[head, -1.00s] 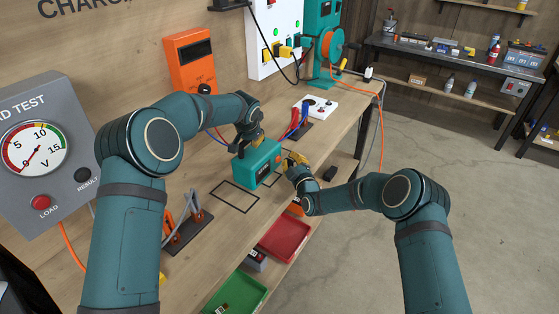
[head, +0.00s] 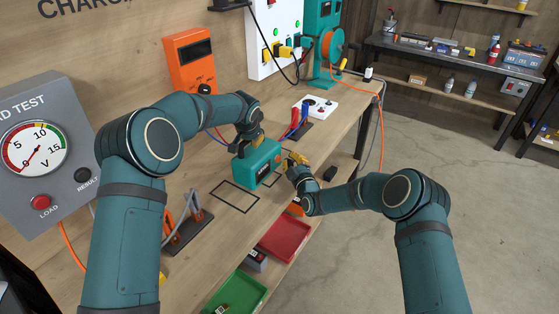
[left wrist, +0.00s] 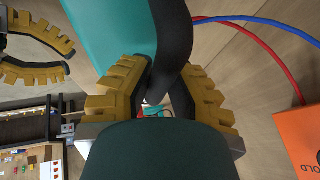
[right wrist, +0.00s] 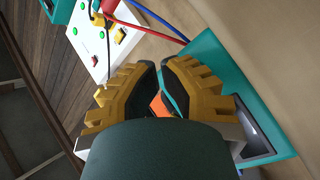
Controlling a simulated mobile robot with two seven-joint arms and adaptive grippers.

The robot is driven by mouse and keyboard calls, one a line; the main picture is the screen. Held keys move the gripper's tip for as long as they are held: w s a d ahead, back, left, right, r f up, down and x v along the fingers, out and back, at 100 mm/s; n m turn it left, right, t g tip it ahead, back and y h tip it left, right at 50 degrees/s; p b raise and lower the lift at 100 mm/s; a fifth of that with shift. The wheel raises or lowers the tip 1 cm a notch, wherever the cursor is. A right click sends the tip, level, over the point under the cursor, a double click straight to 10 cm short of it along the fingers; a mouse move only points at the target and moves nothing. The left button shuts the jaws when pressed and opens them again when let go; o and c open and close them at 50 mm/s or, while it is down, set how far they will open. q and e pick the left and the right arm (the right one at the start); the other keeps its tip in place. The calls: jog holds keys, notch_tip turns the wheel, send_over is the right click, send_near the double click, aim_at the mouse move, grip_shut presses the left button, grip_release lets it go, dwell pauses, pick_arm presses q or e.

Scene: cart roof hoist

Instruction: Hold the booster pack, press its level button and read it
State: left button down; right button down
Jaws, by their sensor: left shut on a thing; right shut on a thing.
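The booster pack (head: 254,163) is a teal box on the workbench, upright, with a dark panel and a small orange-red spot on its right-hand side. My left gripper (head: 251,141) is shut on its dark top handle, which also passes between the fingers in the left wrist view (left wrist: 176,45). My right gripper (head: 294,160) is close beside the pack's right end, its fingers nearly together. The right wrist view shows an orange piece (right wrist: 158,104) between these fingers; whether it is the level button is unclear. A dark display window (right wrist: 250,135) shows there, its reading illegible.
A black outlined rectangle (head: 234,196) on the bench is bare. Red (head: 285,240) and green (head: 236,296) trays sit below.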

pick_arm(q)
jog(key=shift+f, duration=0.1)
pick_arm(e)
jog(key=shift+w+a, duration=0.1)
jog(key=shift+a, duration=0.1)
jog(key=shift+w+a, duration=0.15)
jog(key=shift+a, duration=0.05)
jog(key=shift+w+a, duration=0.15)
jog(key=shift+a, duration=0.2)
dwell(0.9)
jog(key=shift+d, duration=0.1)
dwell(0.3)
jog(key=shift+s+d, duration=0.4)
jog(key=shift+d, duration=0.25)
jog(key=shift+s+d, duration=0.4)
jog(key=shift+d, duration=0.35)
jog(key=shift+s+d, duration=0.35)
jog(key=shift+d, duration=0.35)
jog(key=shift+s+d, duration=0.4)
jog(key=shift+d, duration=0.35)
jog(key=shift+w+d, duration=0.1)
